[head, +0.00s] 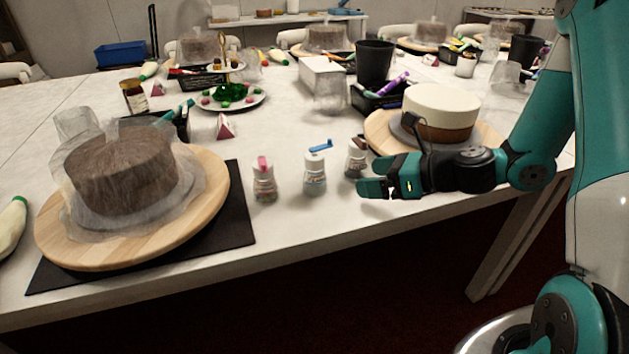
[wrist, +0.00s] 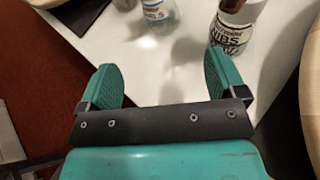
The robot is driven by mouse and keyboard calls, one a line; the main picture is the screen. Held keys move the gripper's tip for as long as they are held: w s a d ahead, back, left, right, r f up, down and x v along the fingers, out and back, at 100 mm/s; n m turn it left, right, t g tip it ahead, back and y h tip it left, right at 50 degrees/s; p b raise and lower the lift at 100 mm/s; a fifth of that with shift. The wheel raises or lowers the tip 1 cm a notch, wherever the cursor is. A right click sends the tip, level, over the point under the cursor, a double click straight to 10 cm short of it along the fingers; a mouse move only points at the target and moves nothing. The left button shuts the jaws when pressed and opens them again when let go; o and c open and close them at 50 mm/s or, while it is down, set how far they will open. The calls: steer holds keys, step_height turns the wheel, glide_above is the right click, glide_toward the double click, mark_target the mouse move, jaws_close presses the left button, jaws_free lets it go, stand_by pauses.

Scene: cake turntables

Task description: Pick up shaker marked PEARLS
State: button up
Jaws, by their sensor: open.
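Three small shakers stand upright in a row near the table's front edge: one with a pink top (head: 264,182), one with a blue top (head: 315,174), one with a brown top (head: 356,159). Their labels are too small to read in the head view. In the wrist view the brown-topped shaker (wrist: 234,26) reads NIBS; a clear shaker (wrist: 158,14) with blue lettering ending in S is cut off at the top. I cannot read PEARLS in full on any. My gripper (head: 374,187) is open and empty, right of the blue-topped shaker; its fingers (wrist: 163,82) point toward the shakers.
A wrapped brown cake (head: 125,168) on a wooden turntable (head: 205,205) stands at left on a black mat (head: 238,225). A cream and brown cake (head: 440,108) on another turntable stands behind my gripper. The table strip (head: 300,217) before the shakers is clear.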

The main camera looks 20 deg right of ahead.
mark_target(315, 177)
steer(key=x, duration=0.8)
steer(key=shift+w+a+f+b, duration=0.1)
steer(key=shift+a+b, duration=0.05)
steer(key=shift+b, duration=0.15)
steer(key=x, duration=0.5)
steer(key=shift+w+a, duration=0.2)
steer(key=shift+w, duration=0.25)
steer(key=c, duration=1.1)
steer(key=shift+c, duration=0.2)
steer(key=shift+r, duration=0.25)
